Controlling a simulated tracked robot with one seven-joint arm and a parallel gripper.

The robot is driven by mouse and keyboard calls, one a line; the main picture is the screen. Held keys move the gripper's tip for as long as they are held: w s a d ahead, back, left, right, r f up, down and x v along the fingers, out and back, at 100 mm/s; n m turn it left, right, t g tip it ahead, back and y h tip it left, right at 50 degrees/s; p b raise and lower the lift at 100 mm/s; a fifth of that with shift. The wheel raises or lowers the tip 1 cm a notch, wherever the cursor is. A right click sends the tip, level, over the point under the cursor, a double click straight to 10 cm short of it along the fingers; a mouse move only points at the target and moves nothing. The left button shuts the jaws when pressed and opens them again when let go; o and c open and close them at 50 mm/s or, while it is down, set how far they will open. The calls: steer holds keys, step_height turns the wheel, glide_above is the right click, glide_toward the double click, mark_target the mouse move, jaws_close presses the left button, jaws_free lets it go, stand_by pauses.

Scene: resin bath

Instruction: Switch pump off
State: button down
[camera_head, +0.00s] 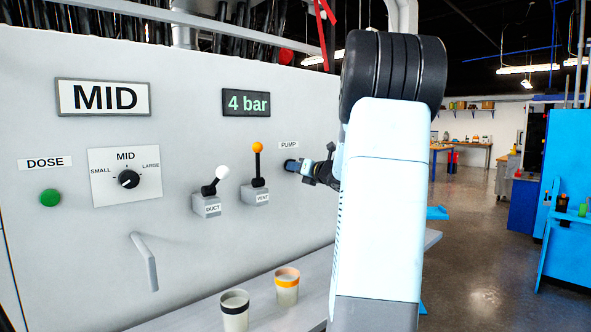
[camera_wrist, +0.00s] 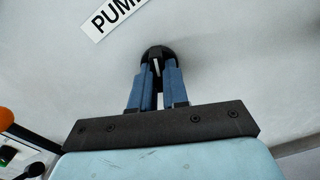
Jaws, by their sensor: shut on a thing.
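The pump knob (camera_wrist: 158,52) is round and black with a white mark. It sits on the grey panel (camera_head: 80,235) under the PUMP label (camera_head: 289,145), which is partly cut off in the wrist view (camera_wrist: 112,14). My gripper (camera_head: 292,165) reaches the panel from the right. In the wrist view its two blue fingers (camera_wrist: 158,72) are shut on the knob, one on each side. The white mark shows between the fingers, pointing roughly along them. In the head view the knob is mostly hidden by the fingers. A display (camera_head: 246,102) reads 4 bar.
Left of the knob stand the orange-tipped VENT lever (camera_head: 258,165) and the white-tipped DUCT lever (camera_head: 214,183). Further left are the MID dial (camera_head: 129,179) and green DOSE button (camera_head: 50,198). Two cups (camera_head: 235,308) (camera_head: 286,286) stand on the shelf below.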

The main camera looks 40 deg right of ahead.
steer(key=shift+d+n, duration=0.1)
steer(key=shift+n, duration=2.3)
steer(key=c, duration=1.1)
jaws_free()
steer(key=s, duration=0.4)
steer(key=s+d, duration=0.1)
steer(key=s, duration=0.8)
steer(key=shift+s+d+f, duration=0.1)
steer(key=shift+s+d, duration=0.1)
steer(key=shift+s, duration=0.15)
